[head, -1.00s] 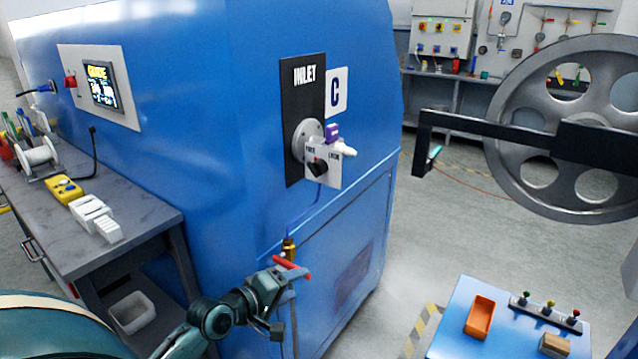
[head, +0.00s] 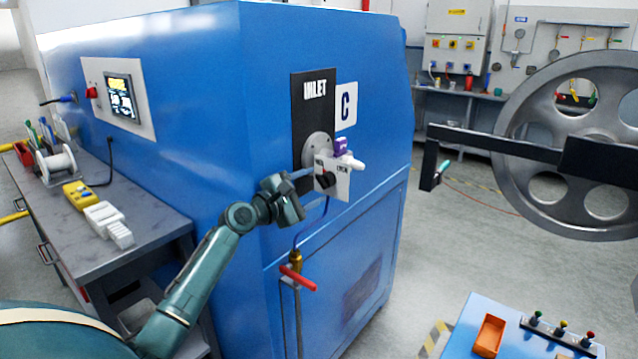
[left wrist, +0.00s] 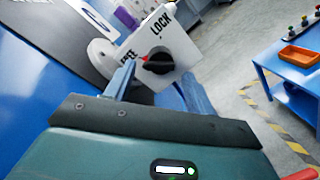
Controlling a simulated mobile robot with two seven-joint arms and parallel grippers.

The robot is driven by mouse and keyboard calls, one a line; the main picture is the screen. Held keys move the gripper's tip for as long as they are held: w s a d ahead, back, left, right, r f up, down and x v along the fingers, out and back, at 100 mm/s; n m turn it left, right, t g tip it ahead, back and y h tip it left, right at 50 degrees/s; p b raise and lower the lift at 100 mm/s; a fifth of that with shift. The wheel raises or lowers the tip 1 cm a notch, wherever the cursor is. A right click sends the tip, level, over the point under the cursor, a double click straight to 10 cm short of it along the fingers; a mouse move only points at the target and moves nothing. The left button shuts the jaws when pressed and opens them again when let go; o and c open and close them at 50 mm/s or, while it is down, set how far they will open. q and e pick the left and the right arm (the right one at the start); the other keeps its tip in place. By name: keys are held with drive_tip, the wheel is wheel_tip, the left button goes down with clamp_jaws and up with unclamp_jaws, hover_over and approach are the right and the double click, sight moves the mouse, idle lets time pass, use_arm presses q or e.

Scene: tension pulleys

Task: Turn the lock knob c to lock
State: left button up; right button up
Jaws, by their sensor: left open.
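The lock knob c (left wrist: 158,65) is a black knob with a red mark on a white plate (left wrist: 168,38) lettered FREE and LOCK. The red mark is on the FREE side in the left wrist view. The knob also shows in the head view (head: 327,180), below the C sign (head: 345,105) on the blue machine. My left gripper (left wrist: 155,82) is open, its two fingers apart on either side of the knob's front and pointing toward it. In the head view my left gripper (head: 305,178) is at the left of the plate. I cannot tell whether the fingers touch the knob.
A purple-topped white fitting (head: 345,155) sits just above the plate. A red-handled valve (head: 298,277) on a pipe is below. A grey workbench (head: 130,225) stands left, a large wheel (head: 530,110) right, and a blue table with an orange tray (head: 489,336) front right.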

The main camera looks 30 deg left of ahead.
sight(321, 185)
use_arm(q)
drive_tip(key=shift+w+d, duration=0.15)
drive_tip(key=shift+w, duration=0.6)
drive_tip(key=shift+w+d, duration=0.15)
drive_tip(key=shift+w, duration=0.6)
drive_tip(key=shift+f, duration=0.15)
drive_tip(key=c, duration=0.8)
drive_tip(key=shift+d+m, duration=0.1)
drive_tip(key=shift+m, duration=0.3)
drive_tip(key=m, duration=0.6)
drive_tip(key=m+g+y, duration=0.1)
drive_tip(key=m, duration=0.5)
drive_tip(key=shift+d, duration=0.1)
drive_tip(key=shift+s+m+y+p, duration=0.1)
drive_tip(key=shift+m+y+p, duration=0.45)
drive_tip(key=shift+m, duration=1.35)
